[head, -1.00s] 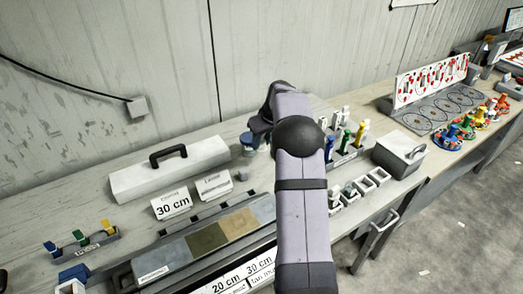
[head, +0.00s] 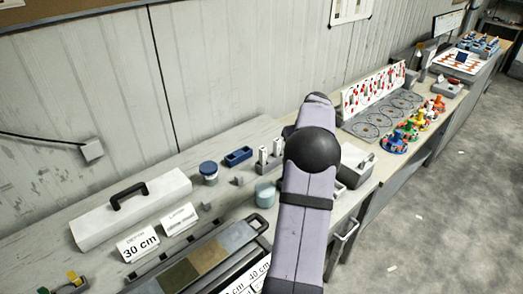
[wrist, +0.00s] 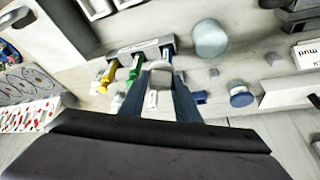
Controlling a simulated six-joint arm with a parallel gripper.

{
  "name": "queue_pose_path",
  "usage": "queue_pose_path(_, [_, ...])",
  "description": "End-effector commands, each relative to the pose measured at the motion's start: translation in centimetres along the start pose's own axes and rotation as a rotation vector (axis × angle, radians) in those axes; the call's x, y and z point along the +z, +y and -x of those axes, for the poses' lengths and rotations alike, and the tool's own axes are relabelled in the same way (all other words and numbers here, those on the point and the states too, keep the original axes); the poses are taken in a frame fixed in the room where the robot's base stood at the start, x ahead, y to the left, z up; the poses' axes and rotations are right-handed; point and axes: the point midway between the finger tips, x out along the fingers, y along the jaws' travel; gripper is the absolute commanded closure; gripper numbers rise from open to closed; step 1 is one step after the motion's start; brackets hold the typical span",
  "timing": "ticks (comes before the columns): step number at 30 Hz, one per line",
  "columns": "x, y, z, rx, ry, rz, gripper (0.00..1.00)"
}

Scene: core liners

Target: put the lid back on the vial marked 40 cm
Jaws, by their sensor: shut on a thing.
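My gripper (wrist: 160,80) is shut on a small pale grey piece (wrist: 160,68), apparently a lid, between its dark blue fingers in the wrist view. A white vial-like body shows between the fingers; whether it joins the held piece I cannot tell. A grey rack (wrist: 140,47) is close by, with a yellow-topped vial (wrist: 108,74) and a green-topped vial (wrist: 133,70) beside my left finger. In the head view, two white vials (head: 264,155) stand at the rack, while my forearm hides the gripper and the rack's other end. No 40 cm mark is readable on a vial.
A grey box (head: 355,168) is right of my arm. The long white case (head: 135,205) and 30 cm card (head: 138,244) are left.

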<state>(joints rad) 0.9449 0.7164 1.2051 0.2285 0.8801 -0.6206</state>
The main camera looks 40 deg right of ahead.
Motion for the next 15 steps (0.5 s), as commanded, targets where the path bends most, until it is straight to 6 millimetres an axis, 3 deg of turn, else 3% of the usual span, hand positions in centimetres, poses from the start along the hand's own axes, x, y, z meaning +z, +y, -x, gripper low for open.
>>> queue_pose_path(3, [2.7, 3.4, 2.0, 0.036, -0.002, -0.084, 0.92])
queue_pose_path(7, [5.6, 5.5, 3.0, 0.058, -0.004, -0.134, 0.92])
queue_pose_path(11, [8.0, 5.9, 3.1, 0.056, -0.004, -0.126, 0.91])
queue_pose_path(15, [9.7, 4.3, 2.1, 0.024, -0.003, -0.044, 0.91])
